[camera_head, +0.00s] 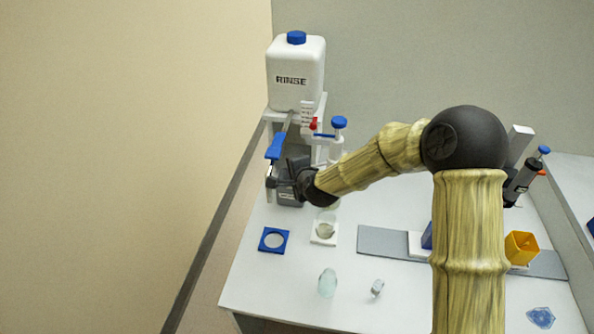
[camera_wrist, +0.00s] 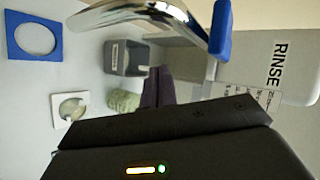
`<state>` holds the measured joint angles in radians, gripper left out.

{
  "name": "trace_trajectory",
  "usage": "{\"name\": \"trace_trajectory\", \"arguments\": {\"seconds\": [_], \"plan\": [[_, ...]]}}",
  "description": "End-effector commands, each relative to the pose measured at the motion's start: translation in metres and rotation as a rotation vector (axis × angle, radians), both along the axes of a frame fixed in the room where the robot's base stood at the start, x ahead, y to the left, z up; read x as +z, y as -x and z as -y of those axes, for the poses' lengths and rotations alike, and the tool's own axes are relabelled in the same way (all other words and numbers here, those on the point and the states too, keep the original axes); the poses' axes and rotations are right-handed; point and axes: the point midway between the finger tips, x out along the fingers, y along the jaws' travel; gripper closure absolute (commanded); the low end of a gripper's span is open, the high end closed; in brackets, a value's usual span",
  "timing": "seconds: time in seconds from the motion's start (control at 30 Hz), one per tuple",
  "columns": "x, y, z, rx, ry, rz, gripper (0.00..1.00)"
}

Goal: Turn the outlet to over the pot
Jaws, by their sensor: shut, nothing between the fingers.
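The chrome outlet tube (camera_wrist: 150,12) arcs across the top of the wrist view, with a blue piece (camera_wrist: 221,28) at its right. In the head view the blue piece (camera_head: 275,146) sits below the white RINSE bottle (camera_head: 296,72). A grey labelled container (camera_wrist: 127,57) is below the tube in the wrist view; in the head view it is partly behind my gripper (camera_head: 276,182). A small clear vessel sits on a white square tile (camera_head: 324,240). I cannot tell which vessel is the pot. My gripper, also in the wrist view (camera_wrist: 157,75), is shut and empty, apart from the blue piece.
A blue square ring (camera_head: 273,240) lies left of the white tile. A grey strip with a yellow container (camera_head: 521,247) is at right, partly behind my arm. The bench's front left is clear.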

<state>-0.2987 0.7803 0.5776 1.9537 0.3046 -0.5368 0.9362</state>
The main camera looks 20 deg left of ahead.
Motion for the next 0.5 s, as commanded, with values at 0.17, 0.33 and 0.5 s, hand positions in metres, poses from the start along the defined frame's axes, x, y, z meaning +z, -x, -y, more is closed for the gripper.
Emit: {"name": "trace_trajectory", "arguments": {"seconds": [0.17,0.33,0.5], "plan": [[0.016,0.022,0.008,-0.007,-0.001,0.002,1.0],[0.028,0.04,0.012,-0.009,0.0,0.0,1.0],[0.033,0.051,0.009,-0.002,0.0,-0.002,1.0]]}}
